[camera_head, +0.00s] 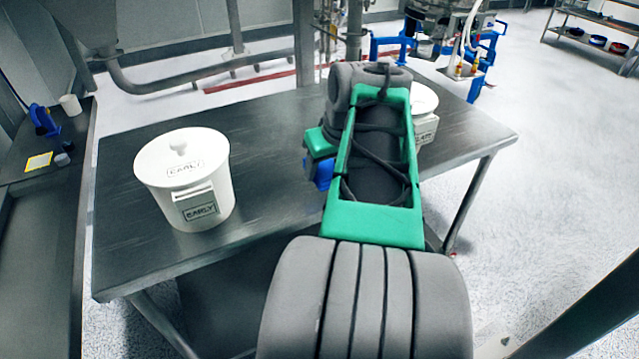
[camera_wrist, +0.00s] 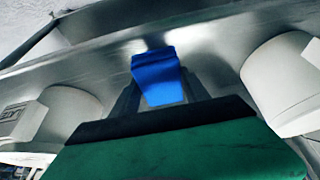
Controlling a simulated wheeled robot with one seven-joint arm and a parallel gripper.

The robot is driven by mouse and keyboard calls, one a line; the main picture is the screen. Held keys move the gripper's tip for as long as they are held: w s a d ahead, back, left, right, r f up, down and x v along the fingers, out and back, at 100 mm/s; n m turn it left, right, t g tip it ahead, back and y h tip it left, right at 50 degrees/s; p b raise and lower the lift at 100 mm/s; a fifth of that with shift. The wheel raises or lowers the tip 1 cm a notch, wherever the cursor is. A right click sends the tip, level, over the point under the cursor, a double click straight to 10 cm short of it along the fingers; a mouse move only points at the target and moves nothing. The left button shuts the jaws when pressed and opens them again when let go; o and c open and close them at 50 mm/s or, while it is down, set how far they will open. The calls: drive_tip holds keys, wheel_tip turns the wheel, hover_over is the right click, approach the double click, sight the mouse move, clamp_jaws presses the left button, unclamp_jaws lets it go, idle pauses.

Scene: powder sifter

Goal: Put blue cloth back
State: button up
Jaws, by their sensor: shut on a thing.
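My gripper (camera_wrist: 160,95) is shut on the blue cloth (camera_wrist: 158,72), which sticks out between its fingers in the wrist view. In the head view a small part of the blue cloth (camera_head: 319,174) shows to the left of my green and grey arm, over the metal table. My arm hides the fingers and most of the cloth there. I cannot tell whether the cloth touches the table.
A white lidded pot (camera_head: 184,180) marked EARLY stands on the left of the metal table (camera_head: 120,248). Another white pot (camera_head: 425,118) stands behind my arm on the right. A side bench (camera_head: 30,200) at the far left holds a blue item and a white cup.

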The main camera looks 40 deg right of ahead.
sight(325, 167)
drive_tip(key=x, duration=0.6)
drive_tip(key=shift+w+d+f, duration=0.15)
drive_tip(key=shift+w, duration=0.05)
drive_tip(key=shift+f+b, duration=0.3)
drive_tip(key=o, duration=1.3)
drive_tip(key=shift+s+r, duration=0.1)
drive_tip(key=shift+r, duration=0.5)
drive_tip(key=p+v, duration=0.2)
drive_tip(key=v, duration=0.9)
drive_tip(key=shift+s, duration=0.2)
